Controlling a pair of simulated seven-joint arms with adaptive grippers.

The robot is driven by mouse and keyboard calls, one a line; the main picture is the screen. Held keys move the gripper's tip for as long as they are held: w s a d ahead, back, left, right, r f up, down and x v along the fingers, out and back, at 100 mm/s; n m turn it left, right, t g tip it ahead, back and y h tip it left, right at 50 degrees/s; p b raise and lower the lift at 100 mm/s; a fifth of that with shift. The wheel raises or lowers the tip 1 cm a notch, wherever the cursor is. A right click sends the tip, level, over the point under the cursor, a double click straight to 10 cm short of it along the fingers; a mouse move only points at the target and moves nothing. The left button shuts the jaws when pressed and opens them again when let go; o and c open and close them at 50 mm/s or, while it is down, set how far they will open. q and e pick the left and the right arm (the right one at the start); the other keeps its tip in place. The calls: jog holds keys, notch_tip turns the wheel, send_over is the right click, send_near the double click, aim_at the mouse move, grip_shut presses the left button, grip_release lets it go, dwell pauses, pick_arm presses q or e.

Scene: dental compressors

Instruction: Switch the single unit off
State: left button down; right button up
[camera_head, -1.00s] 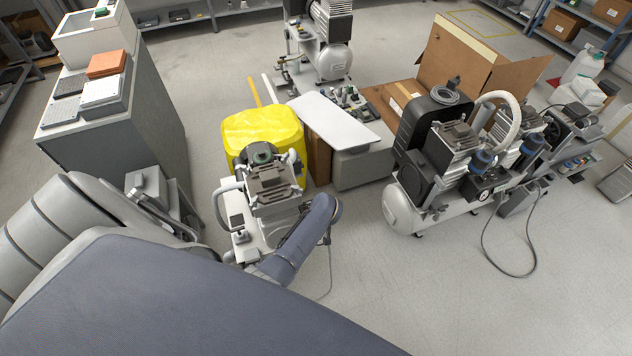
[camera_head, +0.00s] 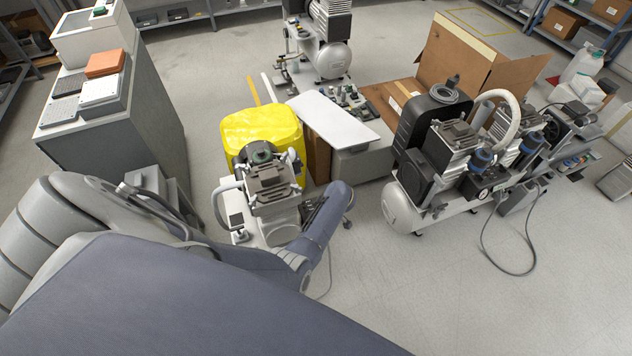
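The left gripper's fingers are hidden behind the arm or too dark to make out. My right gripper is not in view.
A yellow-covered box (camera_head: 262,128) stands right behind the unit. A larger compressor with a white tank (camera_head: 401,209) stands at the right, its cable (camera_head: 483,250) looping on the floor. A grey cabinet (camera_head: 120,150) is at the left. Another compressor (camera_head: 330,60) stands at the back. The front right floor is clear.

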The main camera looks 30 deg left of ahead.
pick_arm(q)
jog(key=n, duration=0.1)
jog(key=n+g, duration=0.1)
jog(key=n, duration=0.2)
jog(key=shift+w+a+r+n+g, duration=0.2)
jog(key=shift+a+n+g, duration=0.1)
jog(key=shift+a, duration=0.05)
jog(key=n+g+h, duration=0.1)
jog(key=n, duration=0.2)
jog(key=shift+s+n, duration=0.1)
jog(key=shift+n, duration=0.3)
jog(key=shift+s+a+f+n+g+h, duration=0.1)
jog(key=shift+n+g+h, duration=0.2)
jog(key=shift+n, duration=0.4)
jog(key=shift+s+f, duration=0.1)
jog(key=c, duration=1.2)
grip_release()
jog(key=shift+s, duration=0.1)
jog(key=shift+o, duration=0.2)
jog(key=shift+d, duration=0.2)
jog(key=shift+w+d+r, duration=0.15)
jog(key=shift+w+r, duration=0.15)
jog(key=shift+r, duration=0.05)
jog(key=v, duration=1.1)
jog(key=shift+r, duration=0.2)
